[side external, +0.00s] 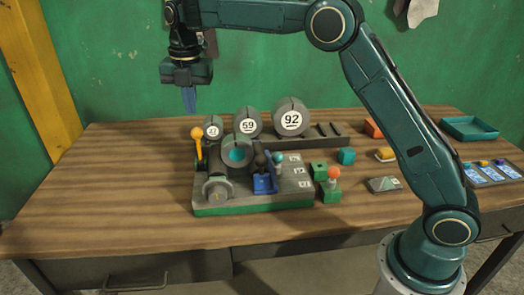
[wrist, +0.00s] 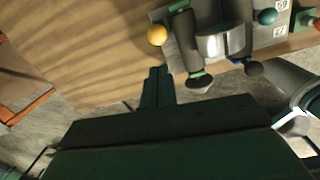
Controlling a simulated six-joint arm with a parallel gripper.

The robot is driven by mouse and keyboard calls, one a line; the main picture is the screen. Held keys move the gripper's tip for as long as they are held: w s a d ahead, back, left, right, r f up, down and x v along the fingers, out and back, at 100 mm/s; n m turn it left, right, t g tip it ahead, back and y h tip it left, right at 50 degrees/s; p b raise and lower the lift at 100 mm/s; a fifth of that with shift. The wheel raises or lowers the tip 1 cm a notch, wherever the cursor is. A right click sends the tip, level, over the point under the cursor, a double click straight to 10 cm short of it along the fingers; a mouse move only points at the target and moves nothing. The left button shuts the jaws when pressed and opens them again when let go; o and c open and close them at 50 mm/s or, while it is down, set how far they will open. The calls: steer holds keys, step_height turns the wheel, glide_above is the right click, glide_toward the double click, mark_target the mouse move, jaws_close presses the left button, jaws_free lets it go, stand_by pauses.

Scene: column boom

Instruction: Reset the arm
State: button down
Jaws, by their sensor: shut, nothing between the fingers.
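My gripper (side external: 189,100) is at the upper left in the side view, well above the wooden table, pointing down. Its fingers are together with nothing between them. In the wrist view my gripper (wrist: 157,75) shows as closed dark green fingers over the table edge. Below and to its right stands a grey fixture with a green base (side external: 250,207), carrying a yellow-knobbed lever (side external: 197,135), a grey cylinder with a teal centre and a blue part with a dark knob (side external: 262,165). In the wrist view the yellow knob (wrist: 157,35) is near the top. My gripper touches none of these.
Round weights marked 59 (side external: 247,122) and 92 (side external: 291,118) stand behind the fixture. The table's left side (side external: 110,190) is clear.

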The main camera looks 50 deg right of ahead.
steer(key=shift+s+r, duration=0.1)
steer(key=s+d+r+m+t, duration=0.1)
steer(key=s+d+r+m, duration=0.1)
steer(key=s+r+m, duration=0.3)
steer(key=s+d+r+m+t, duration=0.1)
steer(key=s+d+m, duration=0.15)
steer(key=s, duration=0.55)
steer(key=s+d+r+m, duration=0.1)
steer(key=s+r+m, duration=0.2)
steer(key=s+m, duration=0.25)
steer(key=s+f+m+t, duration=0.1)
steer(key=s+f+m, duration=0.1)
steer(key=s+m, duration=0.2)
steer(key=s+f+m, duration=0.3)
steer(key=s+m, duration=0.1)
steer(key=s, duration=0.5)
steer(key=s+d+f+m+t, duration=0.1)
steer(key=s+f+m, duration=0.2)
steer(key=s, duration=0.4)
steer(key=shift+s+m+t, duration=0.3)
steer(key=shift+s+m, duration=0.05)
steer(key=shift+m, duration=0.25)
